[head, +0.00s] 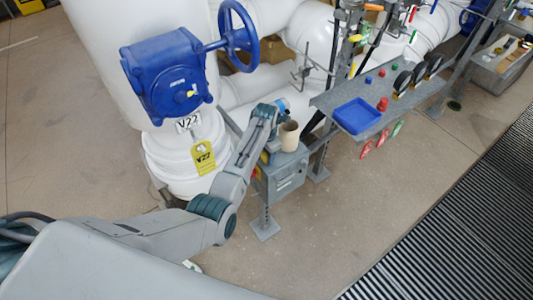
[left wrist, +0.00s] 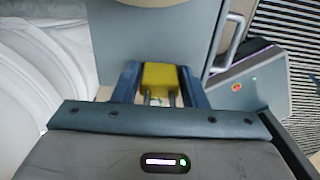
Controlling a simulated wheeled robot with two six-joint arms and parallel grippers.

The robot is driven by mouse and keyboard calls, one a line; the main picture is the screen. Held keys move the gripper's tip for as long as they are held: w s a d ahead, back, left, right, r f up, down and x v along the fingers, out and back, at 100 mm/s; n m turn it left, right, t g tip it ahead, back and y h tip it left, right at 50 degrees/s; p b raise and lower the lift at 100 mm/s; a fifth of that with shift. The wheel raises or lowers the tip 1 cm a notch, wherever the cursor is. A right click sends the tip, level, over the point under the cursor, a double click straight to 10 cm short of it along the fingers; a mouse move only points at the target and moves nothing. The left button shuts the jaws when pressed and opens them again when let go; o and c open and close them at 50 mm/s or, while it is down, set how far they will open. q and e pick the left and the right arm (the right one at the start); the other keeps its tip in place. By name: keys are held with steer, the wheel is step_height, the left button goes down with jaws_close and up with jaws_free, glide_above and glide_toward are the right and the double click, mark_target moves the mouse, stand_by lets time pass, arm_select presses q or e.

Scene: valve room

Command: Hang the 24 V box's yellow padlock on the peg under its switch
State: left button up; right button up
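The yellow padlock (left wrist: 160,76) is between the two blue fingers of my left gripper (left wrist: 160,85) in the left wrist view. The fingers press on its sides, and part of its metal shackle shows toward the palm. In the head view my left gripper (head: 267,157) is at the left side of the grey box (head: 289,178) on its stand. My own arm partly hides that side, and I cannot make out the padlock clearly there. I cannot make out the peg or the switch. My right gripper is not in view.
A beige cup (head: 289,136) stands on top of the box, close to my wrist. The blue valve (head: 170,78) with a yellow tag (head: 203,158) is at the left. A grey bench with a blue tray (head: 356,116) is at the right. The floor in front is clear.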

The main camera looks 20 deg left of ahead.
arm_select(q)
steer(key=shift+o, duration=1.4)
steer(key=shift+f+b, duration=0.15)
steer(key=shift+b, duration=0.4)
steer(key=r, duration=0.3)
steer(key=r+b, duration=0.1)
steer(key=r, duration=0.6)
steer(key=shift+d+r, duration=0.2)
steer(key=shift+d, duration=0.1)
steer(key=shift+s+r, duration=0.1)
steer(key=shift+r, duration=0.3)
